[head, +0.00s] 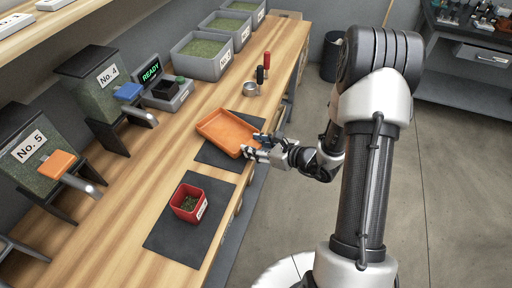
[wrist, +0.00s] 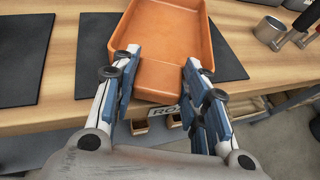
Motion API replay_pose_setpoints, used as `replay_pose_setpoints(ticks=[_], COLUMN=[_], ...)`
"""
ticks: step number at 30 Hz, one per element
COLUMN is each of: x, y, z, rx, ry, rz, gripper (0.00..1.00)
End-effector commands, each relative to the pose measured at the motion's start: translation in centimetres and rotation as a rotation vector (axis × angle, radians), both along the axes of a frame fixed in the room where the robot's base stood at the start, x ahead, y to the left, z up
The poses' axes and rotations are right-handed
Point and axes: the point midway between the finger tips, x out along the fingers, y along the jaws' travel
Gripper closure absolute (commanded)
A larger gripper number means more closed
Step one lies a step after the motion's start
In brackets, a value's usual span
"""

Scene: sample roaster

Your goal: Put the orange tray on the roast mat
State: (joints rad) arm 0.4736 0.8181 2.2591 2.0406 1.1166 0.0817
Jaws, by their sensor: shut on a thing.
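The orange tray (head: 226,131) is a shallow, open, empty box at the bench's front side. In the wrist view the tray (wrist: 165,42) has its near end between my two fingers. My gripper (head: 255,145) is shut on that near end; its fingers also show in the wrist view (wrist: 159,58). A dark mat (head: 213,156) lies under the tray and shows on both sides of it in the wrist view (wrist: 95,62). A partly hidden label starting "RO" (wrist: 168,117) is on the bench front below. I cannot tell whether the tray touches the mat.
A metal cup (head: 250,89) and two handled tools (head: 263,70) stand beyond the tray. Bean hoppers (head: 98,88), a READY device (head: 165,92) and grey bins (head: 203,56) line the back.

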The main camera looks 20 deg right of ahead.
Motion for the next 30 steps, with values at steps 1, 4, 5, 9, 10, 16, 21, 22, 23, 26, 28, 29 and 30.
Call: replay_pose_setpoints(ticks=[1,4,5,9,10,16,21,22,23,26,28,29,30], x=[0.0,0.0,0.0,0.0,0.0,0.0,0.0,0.0,0.0,-0.1,-0.6,-1.0,-1.5], y=[0.0,0.0,0.0,0.0,0.0,0.0,0.0,0.0,0.0,-0.1,-0.6,-0.8,-1.2], z=[0.1,0.0,-0.1,-0.1,-0.1,-0.1,-0.1,-0.1,0.0,0.3,0.6,0.8,1.1], rx=[0.001,0.001,0.001,0.001,0.001,0.001,0.001,0.001,0.001,0.0,0.0,0.0,0.001], ry=[-0.001,-0.001,-0.001,0.001,0.001,0.001,0.001,0.001,0.001,0.0,0.0,0.002,0.002], rz=[0.0,0.0,0.0,0.0,0.0,0.0,0.0,0.0,0.0,-0.001,-0.004,-0.005,-0.005], gripper=[1.0,1.0,1.0,0.5,0.48,0.39,0.39,0.39,0.39,0.39,0.39,0.39,0.39])
